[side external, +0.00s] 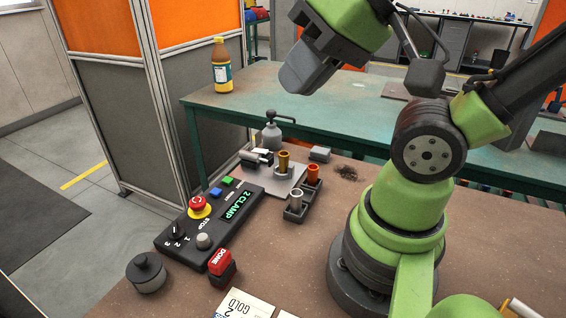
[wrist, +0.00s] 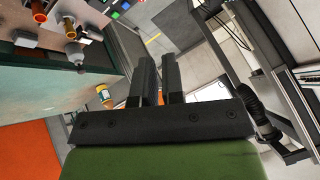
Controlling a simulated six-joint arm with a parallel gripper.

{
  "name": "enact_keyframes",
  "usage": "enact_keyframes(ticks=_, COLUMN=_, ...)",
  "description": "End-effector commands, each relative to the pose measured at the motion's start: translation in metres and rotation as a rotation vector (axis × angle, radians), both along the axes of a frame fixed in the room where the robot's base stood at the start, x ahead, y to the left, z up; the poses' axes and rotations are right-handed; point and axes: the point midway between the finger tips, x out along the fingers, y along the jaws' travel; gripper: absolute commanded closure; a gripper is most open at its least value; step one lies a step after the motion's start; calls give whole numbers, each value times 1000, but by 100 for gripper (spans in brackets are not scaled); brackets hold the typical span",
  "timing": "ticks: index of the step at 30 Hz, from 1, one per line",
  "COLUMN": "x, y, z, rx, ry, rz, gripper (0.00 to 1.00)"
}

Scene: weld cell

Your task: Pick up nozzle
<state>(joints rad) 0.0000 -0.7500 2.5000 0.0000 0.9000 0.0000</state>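In the side view a gold nozzle (side external: 283,162) stands upright on a grey plate (side external: 262,179). To its right, an orange-copper nozzle (side external: 313,174) and a silver nozzle (side external: 296,200) stand in a dark holder (side external: 301,211). The wrist view shows an orange nozzle (wrist: 39,10) and the gold one (wrist: 68,24) at upper left. My gripper (wrist: 158,62) is raised well above the bench and apart from the nozzles, turned away from them. Its two dark fingers have a narrow gap between them with nothing in it. The fingertips are not clear in the side view.
A control box (side external: 209,222) with a 2 CLAMP display, a red DONE button (side external: 221,267) and a dark round pot (side external: 146,273) stand left of the plate. A grey canister (side external: 271,136) stands behind it. A card (side external: 243,304) reads GOLD 2. A yellow bottle (side external: 221,66) stands on the rear table.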

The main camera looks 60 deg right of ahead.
Motion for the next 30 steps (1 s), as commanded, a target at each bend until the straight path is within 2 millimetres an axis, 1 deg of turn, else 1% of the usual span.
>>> enact_keyframes(ticks=1, x=0, y=0, z=0, rx=0, ry=0, rz=0, gripper=79)
enact_keyframes(ticks=2, x=0, y=0, z=0, rx=0, ry=0, rz=0, gripper=72)
enact_keyframes(ticks=3, x=0, y=0, z=0, rx=0, ry=0, rz=0, gripper=63)
enact_keyframes(ticks=6, x=0, y=0, z=0, rx=0, ry=0, rz=0, gripper=42)
enact_keyframes(ticks=14, x=0, y=0, z=0, rx=2, ry=2, rz=-3, gripper=42)
enact_keyframes(ticks=17, x=7, y=-4, z=0, rx=26, ry=29, rz=-63, gripper=42)
enact_keyframes(ticks=20, x=23, y=-14, z=-2, rx=94, ry=98, rz=-230, gripper=42)
enact_keyframes(ticks=23, x=48, y=-33, z=-8, rx=198, ry=194, rz=-499, gripper=42)
enact_keyframes(ticks=24, x=59, y=-42, z=-13, rx=244, ry=232, rz=-625, gripper=42)
enact_keyframes(ticks=26, x=74, y=-58, z=-22, rx=310, ry=284, rz=-815, gripper=42)
enact_keyframes(ticks=27, x=84, y=-69, z=-29, rx=355, ry=314, rz=-944, gripper=42)
enact_keyframes(ticks=29, x=96, y=-87, z=-42, rx=416, ry=355, rz=-1136, gripper=42)
enact_keyframes(ticks=30, x=104, y=-99, z=-52, rx=457, ry=380, rz=-1267, gripper=42)
